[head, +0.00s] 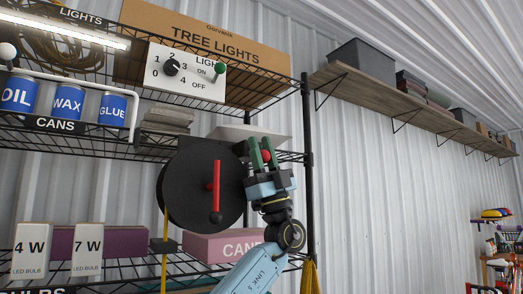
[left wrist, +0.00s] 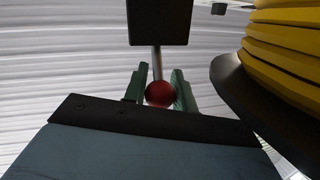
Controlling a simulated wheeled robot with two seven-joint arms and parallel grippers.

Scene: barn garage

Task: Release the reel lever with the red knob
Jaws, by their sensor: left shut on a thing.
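The black round reel (head: 190,190) hangs at the shelf rack with its face toward me and a red crank bar on it. The red knob (head: 265,156) of the lever is at the reel's upper right. My left gripper (head: 263,150) points up there with its green fingers around the knob. In the left wrist view the red knob (left wrist: 161,94) sits between the two green fingers, on a thin metal rod (left wrist: 157,62) that runs to a black block (left wrist: 158,22). The gripper is shut on the knob. My right gripper is not in view.
The reel's yellow winding (left wrist: 290,45) and dark rim are close on the right in the left wrist view. A rack post (head: 308,170) stands just right of my gripper.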

